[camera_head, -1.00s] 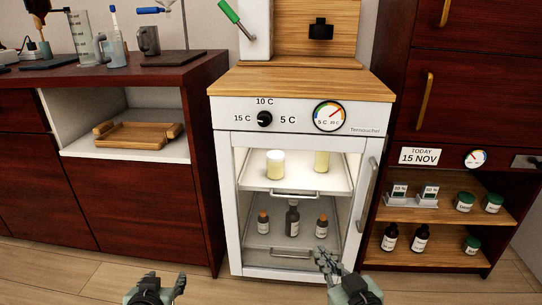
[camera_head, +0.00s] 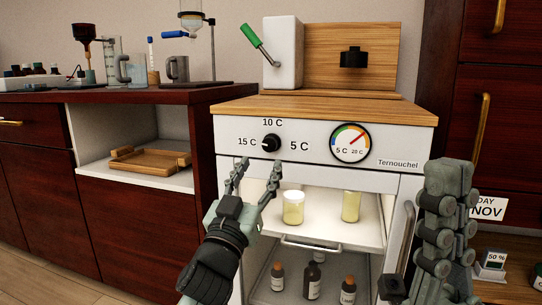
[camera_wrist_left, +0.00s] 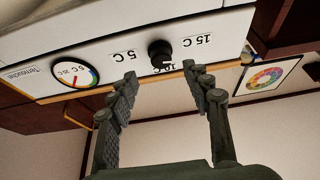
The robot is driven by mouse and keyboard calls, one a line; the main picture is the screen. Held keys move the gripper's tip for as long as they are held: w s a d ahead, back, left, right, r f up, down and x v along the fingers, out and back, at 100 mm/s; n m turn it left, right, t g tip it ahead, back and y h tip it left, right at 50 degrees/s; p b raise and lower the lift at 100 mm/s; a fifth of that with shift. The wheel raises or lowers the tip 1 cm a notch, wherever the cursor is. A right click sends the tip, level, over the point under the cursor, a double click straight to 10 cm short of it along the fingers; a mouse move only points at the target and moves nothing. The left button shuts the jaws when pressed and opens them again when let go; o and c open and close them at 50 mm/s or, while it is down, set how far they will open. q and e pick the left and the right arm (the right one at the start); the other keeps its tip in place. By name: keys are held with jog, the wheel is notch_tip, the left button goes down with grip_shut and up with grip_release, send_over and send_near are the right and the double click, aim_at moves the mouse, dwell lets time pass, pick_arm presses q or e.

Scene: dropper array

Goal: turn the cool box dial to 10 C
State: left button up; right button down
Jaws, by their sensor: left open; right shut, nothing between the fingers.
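The cool box (camera_head: 228,160) is a white cabinet with a wooden top. Its black dial (camera_head: 271,143) sits on the front panel between the 15 C and 5 C labels, under 10 C. The dial's pale mark appears to face 15 C. My left gripper (camera_head: 256,176) is open and empty, just below and in front of the dial. In the left wrist view the dial (camera_wrist_left: 160,52) lies beyond and between the open fingertips (camera_wrist_left: 160,78), apparently untouched. My right gripper (camera_head: 449,175) is shut and empty at the right, in front of the cabinet's right side.
A round gauge (camera_head: 351,143) is right of the dial, its needle pointing up right. The cool box's lit shelves hold jars (camera_head: 293,208) and bottles (camera_head: 312,279). A vertical handle (camera_head: 405,240) stands at its right edge. A counter with glassware is at left.

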aim_at(268, 147)
pick_arm(q)
jog(key=x, duration=0.6)
jog(key=shift+w+r+b, duration=0.2)
jog(key=shift+w+b, duration=0.15)
grip_shut()
